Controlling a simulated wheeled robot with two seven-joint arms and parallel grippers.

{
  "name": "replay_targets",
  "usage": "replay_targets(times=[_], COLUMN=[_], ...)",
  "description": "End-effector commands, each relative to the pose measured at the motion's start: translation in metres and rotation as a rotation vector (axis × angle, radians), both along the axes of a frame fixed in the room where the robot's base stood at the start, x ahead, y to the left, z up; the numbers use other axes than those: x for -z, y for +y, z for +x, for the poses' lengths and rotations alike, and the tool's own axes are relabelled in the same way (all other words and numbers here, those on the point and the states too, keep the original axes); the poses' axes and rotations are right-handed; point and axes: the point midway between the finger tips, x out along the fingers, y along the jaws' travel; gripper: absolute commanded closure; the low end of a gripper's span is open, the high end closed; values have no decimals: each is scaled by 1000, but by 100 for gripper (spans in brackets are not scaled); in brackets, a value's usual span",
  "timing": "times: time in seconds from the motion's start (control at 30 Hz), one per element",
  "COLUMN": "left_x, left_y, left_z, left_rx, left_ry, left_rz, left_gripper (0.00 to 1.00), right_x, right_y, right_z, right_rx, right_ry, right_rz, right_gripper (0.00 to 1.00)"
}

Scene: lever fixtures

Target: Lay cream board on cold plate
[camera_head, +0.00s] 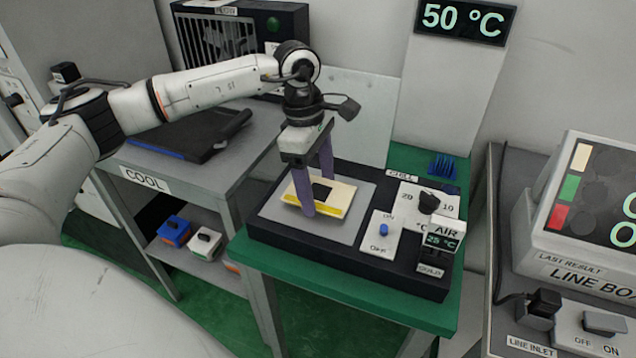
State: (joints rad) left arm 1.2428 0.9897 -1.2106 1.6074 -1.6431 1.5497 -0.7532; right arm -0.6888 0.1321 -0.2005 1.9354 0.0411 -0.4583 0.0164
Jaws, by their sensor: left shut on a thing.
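The cream board (335,199) has a yellow front edge and a dark square in its middle. It is at the grey cold plate (352,225), on the left of a dark unit. My left gripper (318,198) points down from above, with its two purple fingers at the board's sides, shut on it. The board looks level and very close to the plate; I cannot tell whether it touches. My right gripper is not in view.
Beside the plate are an ON/OFF switch (383,230), a dial (428,202) and a 25 °C display (441,240). A COOL bench (155,183) with a dark flat device (190,138) stands left. A line box (580,210) stands right.

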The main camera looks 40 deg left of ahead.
Motion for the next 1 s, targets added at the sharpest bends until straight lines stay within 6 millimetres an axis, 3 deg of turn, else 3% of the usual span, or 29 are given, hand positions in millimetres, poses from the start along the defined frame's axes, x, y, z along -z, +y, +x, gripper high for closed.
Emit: replay_targets(times=[0.13,0.17,0.27,0.67,1.0], left_x=[4,3,2,-5,-71], left_y=[0,0,0,0,10], left_z=[0,0,0,0,-1], left_rx=[0,0,0,0,-1], left_ry=[0,0,0,-2,-5], left_rz=[0,0,0,-1,-1], left_gripper=[54,29,12,12,12], right_x=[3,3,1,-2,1], right_y=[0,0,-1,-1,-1], right_z=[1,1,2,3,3], right_rx=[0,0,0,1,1], right_ry=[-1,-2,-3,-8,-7], right_rz=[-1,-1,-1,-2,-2], right_gripper=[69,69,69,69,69])
